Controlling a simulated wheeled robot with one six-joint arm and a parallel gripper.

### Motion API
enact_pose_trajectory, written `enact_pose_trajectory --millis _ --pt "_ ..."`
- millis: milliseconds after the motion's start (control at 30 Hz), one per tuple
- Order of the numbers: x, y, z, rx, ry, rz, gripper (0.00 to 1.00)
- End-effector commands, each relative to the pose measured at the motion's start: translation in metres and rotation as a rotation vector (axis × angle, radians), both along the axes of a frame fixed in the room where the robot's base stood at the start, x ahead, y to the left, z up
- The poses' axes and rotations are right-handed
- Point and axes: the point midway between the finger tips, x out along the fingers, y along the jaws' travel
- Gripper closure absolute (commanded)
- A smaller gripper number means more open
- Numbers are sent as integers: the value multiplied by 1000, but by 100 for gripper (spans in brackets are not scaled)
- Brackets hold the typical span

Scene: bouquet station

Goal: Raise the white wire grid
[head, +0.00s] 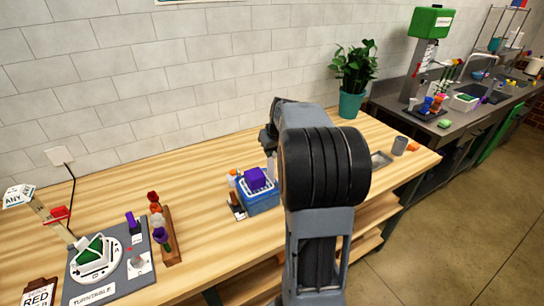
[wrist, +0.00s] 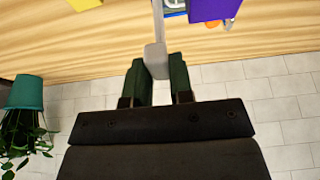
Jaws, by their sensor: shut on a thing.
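The white wire grid shows only in part in the head view (head: 267,188), at the top of a blue tub (head: 264,203), with a purple block (head: 255,178) on it. In the wrist view a little of the white grid (wrist: 173,4) shows at the top edge, beside the purple block (wrist: 212,9). My gripper (wrist: 157,67) is shut on the pale grey end of a handle (wrist: 157,52), whose bar runs up towards the grid. My arm hides the gripper's jaws in the head view. I cannot tell how high the grid sits in the tub.
A potted plant (head: 352,78) stands at the back right of the wooden table (head: 190,175). A grey cup (head: 399,146) is at the right end. A turntable station (head: 108,262) and a wooden rack of coloured pieces (head: 162,230) are at the left. The tiled wall runs behind.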

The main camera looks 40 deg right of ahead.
Motion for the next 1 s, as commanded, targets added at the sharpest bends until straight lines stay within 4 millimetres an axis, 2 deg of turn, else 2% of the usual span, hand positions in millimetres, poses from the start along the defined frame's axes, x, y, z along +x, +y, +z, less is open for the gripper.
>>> enact_pose_trajectory --millis 33,367,400,633,867,1000 --pt "1 0 9 -4 -7 0 100" --pt "2 -1 12 -6 -11 -1 100" --pt "2 -1 13 -7 -12 0 76" --pt "1 -1 10 -4 -7 0 54" --pt "0 0 9 -1 -4 0 53" --pt "-2 0 16 -3 -6 -1 53"
